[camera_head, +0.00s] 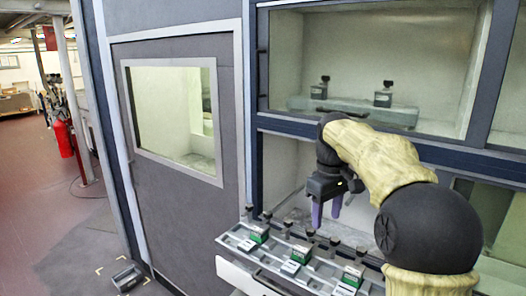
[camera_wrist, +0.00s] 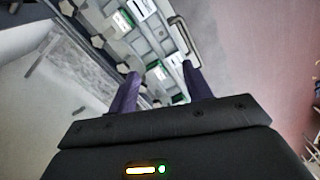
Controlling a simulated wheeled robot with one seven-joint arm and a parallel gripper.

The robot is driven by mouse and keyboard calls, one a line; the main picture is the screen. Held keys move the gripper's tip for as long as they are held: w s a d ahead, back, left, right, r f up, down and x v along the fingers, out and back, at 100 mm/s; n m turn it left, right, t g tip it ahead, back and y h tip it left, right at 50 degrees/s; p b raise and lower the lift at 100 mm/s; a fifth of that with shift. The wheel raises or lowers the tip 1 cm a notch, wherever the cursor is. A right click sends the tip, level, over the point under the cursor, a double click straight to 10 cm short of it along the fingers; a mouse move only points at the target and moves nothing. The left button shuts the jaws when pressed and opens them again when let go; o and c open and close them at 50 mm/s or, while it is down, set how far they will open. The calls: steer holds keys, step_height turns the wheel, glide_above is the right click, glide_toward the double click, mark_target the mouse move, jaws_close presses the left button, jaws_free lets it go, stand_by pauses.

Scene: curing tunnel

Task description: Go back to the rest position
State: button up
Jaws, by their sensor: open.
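My gripper (camera_head: 326,212) is open and empty, with its purple fingers pointing down over the back part of a grey tray. In the wrist view the two purple fingers (camera_wrist: 160,92) are spread apart with nothing between them. My arm reaches in from the right in the head view, in front of the lower opening of the cabinet.
The grey tray (camera_head: 233,239) holds several green-and-white boxes (camera_head: 300,254) and dark-topped knobs. An upper windowed bay (camera_head: 350,108) holds a shelf with two small dark-capped items. A grey door (camera_head: 170,205) stands left. A dark device (camera_head: 127,276) lies on the floor; the left floor is open.

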steer(key=s+f+m+t+b, duration=0.2)
steer(key=s+f+m, duration=0.5)
steer(key=s+f, duration=1.4)
step_height(320, 180, down, 2)
steer(key=shift+f, duration=0.1)
steer(key=shift+a, duration=0.1)
